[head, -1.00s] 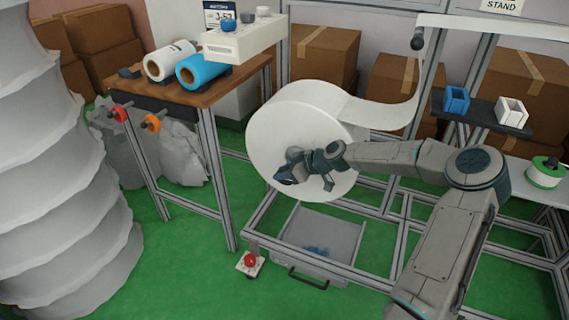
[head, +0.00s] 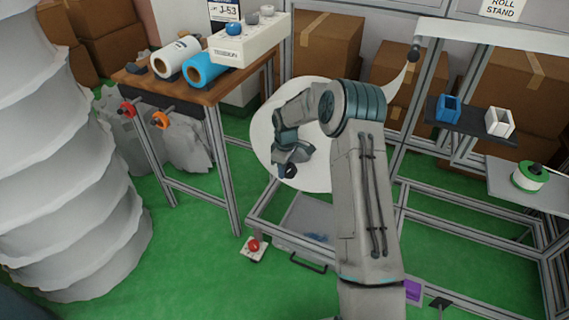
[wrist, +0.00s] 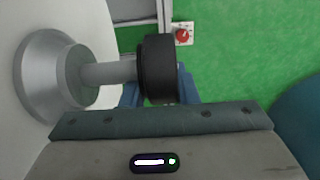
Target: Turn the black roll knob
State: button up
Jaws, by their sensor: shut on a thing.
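The black roll knob (wrist: 157,68) sits on a grey shaft at the hub of the large white roll (head: 262,135). In the wrist view the knob lies between the blue fingers of my gripper (wrist: 160,88), which is shut on it. In the head view my gripper (head: 291,165) is in front of the roll's face, and the knob shows as a small dark piece (head: 288,171) at its fingertips. My arm hides much of the roll's right side.
A red button box (head: 254,248) stands on the green floor below the roll, near a grey tray (head: 306,221) in the frame. A wooden table (head: 190,94) with a white and a blue roll stands to the left. A shelf (head: 470,128) holds small blocks at right.

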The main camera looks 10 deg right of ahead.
jog(key=g+h, duration=0.1)
jog(key=f+g+h+p, duration=0.1)
jog(key=g+h, duration=0.1)
jog(key=h, duration=0.1)
jog(key=shift+s+a+f+p, duration=0.2)
jog(key=shift+s+p, duration=0.1)
jog(key=shift+p, duration=0.1)
jog(key=shift+g, duration=0.3)
jog(key=o, duration=0.9)
jog(key=shift+a+h, duration=0.1)
jog(key=shift+h, duration=0.2)
jog(key=shift+w+d+r, duration=0.1)
jog(key=shift+d+r, duration=0.1)
jog(key=shift+d, duration=0.05)
jog(key=shift+w+r, duration=0.1)
jog(key=shift+r, duration=0.1)
jog(key=p+v, duration=0.1)
jog(key=v, duration=1)
jog(key=shift+a+r, duration=0.2)
jog(key=shift+r, duration=0.05)
